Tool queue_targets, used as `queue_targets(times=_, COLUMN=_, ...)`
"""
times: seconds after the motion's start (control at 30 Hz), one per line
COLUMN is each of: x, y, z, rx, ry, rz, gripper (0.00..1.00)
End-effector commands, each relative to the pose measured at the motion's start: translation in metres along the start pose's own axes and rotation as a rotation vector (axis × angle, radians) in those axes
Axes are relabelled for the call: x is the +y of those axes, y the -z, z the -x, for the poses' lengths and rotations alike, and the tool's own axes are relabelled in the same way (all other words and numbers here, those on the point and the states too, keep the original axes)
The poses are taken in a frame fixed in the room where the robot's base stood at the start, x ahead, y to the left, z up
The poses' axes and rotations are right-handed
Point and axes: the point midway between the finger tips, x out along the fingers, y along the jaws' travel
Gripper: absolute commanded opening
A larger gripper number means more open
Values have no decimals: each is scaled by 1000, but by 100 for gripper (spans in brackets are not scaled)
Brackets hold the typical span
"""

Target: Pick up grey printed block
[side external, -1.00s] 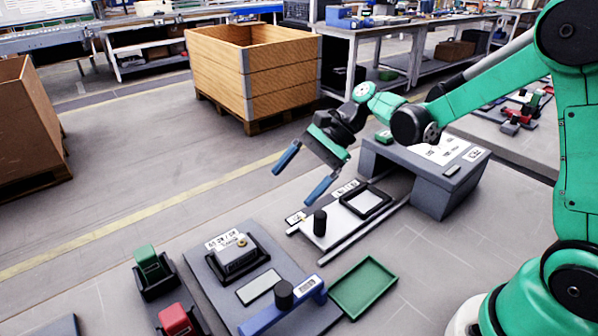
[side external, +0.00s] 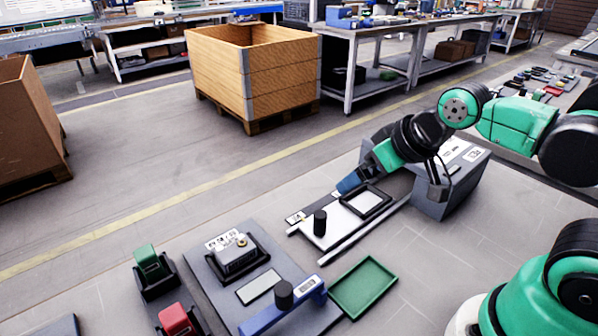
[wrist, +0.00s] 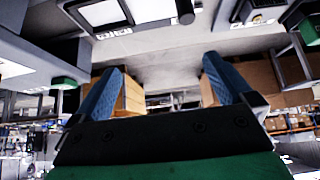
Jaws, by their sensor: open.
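The grey printed block (side external: 238,257) sits in a black holder on a grey base plate, left of centre in the side view, with a round brass-coloured part on its top. My gripper (side external: 347,185) is well to the right of it and farther back, above the far end of the sliding fixture by the dark frame. In the wrist view my gripper (wrist: 161,65) shows two blue fingers wide apart with nothing between them. In the side view one finger largely hides the other.
A sliding fixture with a black knob (side external: 320,222) and dark frame (side external: 366,200) lies beneath my gripper. A grey housing (side external: 452,190) stands right of it. A green tray (side external: 364,287), blue-handled piece (side external: 262,320), green block (side external: 149,262) and red block (side external: 176,320) lie in front.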

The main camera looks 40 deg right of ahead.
Motion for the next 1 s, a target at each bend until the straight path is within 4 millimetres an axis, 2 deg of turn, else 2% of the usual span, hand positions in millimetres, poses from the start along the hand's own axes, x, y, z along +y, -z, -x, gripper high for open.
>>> queue_targets(times=0.23, x=-2, y=1, z=0, rx=-4, ry=3, rz=-3, gripper=100)
queue_targets(times=0.37, x=-14, y=10, z=-4, rx=-29, ry=19, rz=0, gripper=100)
queue_targets(times=0.47, x=-34, y=22, z=-13, rx=-68, ry=34, rz=2, gripper=100)
queue_targets(times=0.67, x=-93, y=39, z=-43, rx=-156, ry=42, rz=4, gripper=100)
queue_targets(times=0.8, x=-136, y=37, z=-66, rx=-199, ry=30, rz=3, gripper=100)
queue_targets(times=0.9, x=-160, y=32, z=-79, rx=-216, ry=18, rz=2, gripper=100)
queue_targets(times=1.0, x=-174, y=27, z=-88, rx=-226, ry=8, rz=-1, gripper=100)
